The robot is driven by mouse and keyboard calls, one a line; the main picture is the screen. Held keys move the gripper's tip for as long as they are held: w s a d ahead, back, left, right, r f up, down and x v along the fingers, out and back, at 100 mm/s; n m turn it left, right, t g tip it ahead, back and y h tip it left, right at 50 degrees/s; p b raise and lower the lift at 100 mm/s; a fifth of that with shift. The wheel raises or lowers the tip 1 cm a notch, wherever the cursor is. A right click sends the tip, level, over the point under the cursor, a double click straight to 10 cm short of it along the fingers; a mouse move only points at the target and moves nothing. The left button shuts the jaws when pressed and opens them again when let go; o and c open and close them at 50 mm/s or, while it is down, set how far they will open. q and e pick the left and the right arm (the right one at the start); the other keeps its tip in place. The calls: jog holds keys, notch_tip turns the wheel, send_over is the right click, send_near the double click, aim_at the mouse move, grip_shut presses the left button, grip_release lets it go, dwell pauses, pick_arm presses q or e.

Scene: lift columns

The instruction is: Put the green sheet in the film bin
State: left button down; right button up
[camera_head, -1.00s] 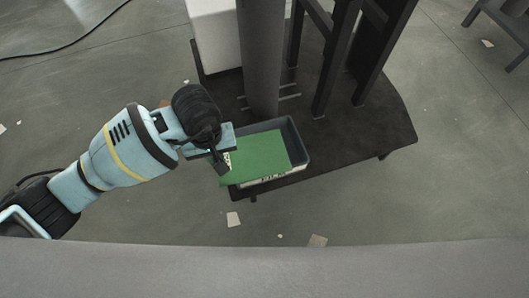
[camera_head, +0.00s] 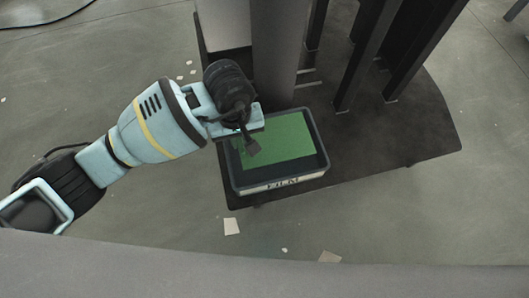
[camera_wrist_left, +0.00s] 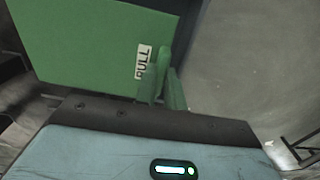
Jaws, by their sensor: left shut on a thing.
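The green sheet (camera_head: 282,138) is flat and shows within the outline of the dark-rimmed film bin (camera_head: 318,165), whose front label reads FILM. I cannot tell whether it is above the bin or resting on the bottom. My left gripper (camera_head: 250,147) is at the sheet's left edge, over the bin's left side, and is shut on the sheet. In the left wrist view the sheet (camera_wrist_left: 85,45) fills the upper left, with a PULL label beside my left gripper's fingers (camera_wrist_left: 165,85). My right gripper is not in view.
The bin stands on a dark platform (camera_head: 400,145) beside a thick grey column (camera_head: 277,60). Dark posts (camera_head: 365,60) rise to the right, and a white block (camera_head: 222,22) stands behind. Paper scraps (camera_head: 231,227) lie on the open floor.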

pick_arm(q)
notch_tip(320, 180, down, 5)
jog(key=shift+r+b, duration=0.1)
jog(key=shift+b, duration=0.8)
notch_tip(320, 180, down, 5)
jog(key=shift+r+b, duration=0.2)
jog(key=shift+b, duration=0.8)
jog(key=shift+f, duration=0.25)
jog(key=shift+r, duration=0.1)
